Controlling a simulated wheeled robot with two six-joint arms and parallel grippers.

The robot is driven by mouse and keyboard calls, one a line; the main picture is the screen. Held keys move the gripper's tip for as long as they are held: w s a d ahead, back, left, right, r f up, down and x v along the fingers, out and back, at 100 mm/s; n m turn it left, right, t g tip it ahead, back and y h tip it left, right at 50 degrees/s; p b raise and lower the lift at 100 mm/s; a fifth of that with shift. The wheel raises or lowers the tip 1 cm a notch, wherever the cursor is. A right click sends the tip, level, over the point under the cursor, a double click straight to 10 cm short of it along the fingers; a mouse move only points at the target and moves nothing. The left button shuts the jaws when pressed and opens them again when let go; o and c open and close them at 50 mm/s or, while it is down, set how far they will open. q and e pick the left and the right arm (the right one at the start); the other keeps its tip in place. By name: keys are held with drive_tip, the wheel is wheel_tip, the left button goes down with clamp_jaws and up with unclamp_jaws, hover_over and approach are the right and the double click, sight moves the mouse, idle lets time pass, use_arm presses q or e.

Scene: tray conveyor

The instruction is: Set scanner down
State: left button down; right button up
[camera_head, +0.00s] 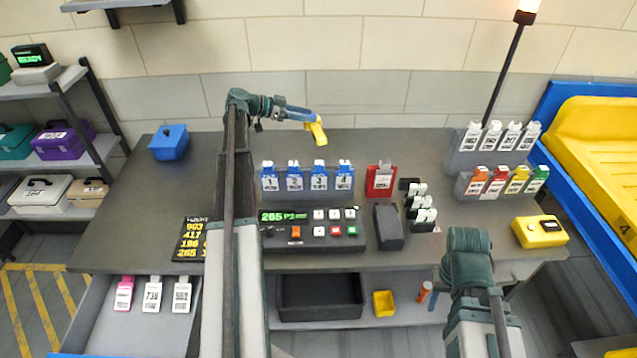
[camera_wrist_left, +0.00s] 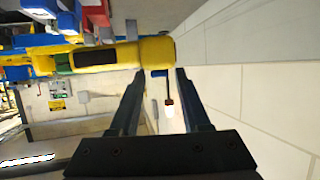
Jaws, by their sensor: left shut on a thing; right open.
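The yellow scanner (camera_head: 318,132) hangs from my left gripper (camera_head: 308,117) above the back middle of the dark table (camera_head: 385,148). In the head view it is tilted and clear of the tabletop. In the left wrist view the scanner (camera_wrist_left: 155,49) lies across the fingertips of my left gripper (camera_wrist_left: 155,73), which are shut on it. A dark panel shows on its yellow body there. A dark open-topped holder (camera_head: 388,229) stands right of the button console (camera_head: 318,230).
Blue tagged holders (camera_head: 307,178) and a red one (camera_head: 381,181) stand mid-table. White tags (camera_head: 420,207) stand beside them. A yellow device (camera_head: 540,231) sits at the right edge, a blue case (camera_head: 169,142) at the left. The table's back middle is clear.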

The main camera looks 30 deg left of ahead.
use_arm(q)
drive_tip(key=s+a+f+n+t+y+b, duration=0.1)
drive_tip(key=s+a+f+b, duration=0.1)
drive_tip(key=a+f+b, duration=0.8)
drive_tip(key=shift+a+f, duration=0.55)
drive_tip(key=shift+a, duration=0.7)
wheel_tip(320, 180, down, 10)
drive_tip(key=b, duration=1)
drive_tip(key=shift+f+b, duration=0.1)
drive_tip(key=shift+b, duration=0.25)
drive_tip(key=shift+c, duration=1.8)
unclamp_jaws()
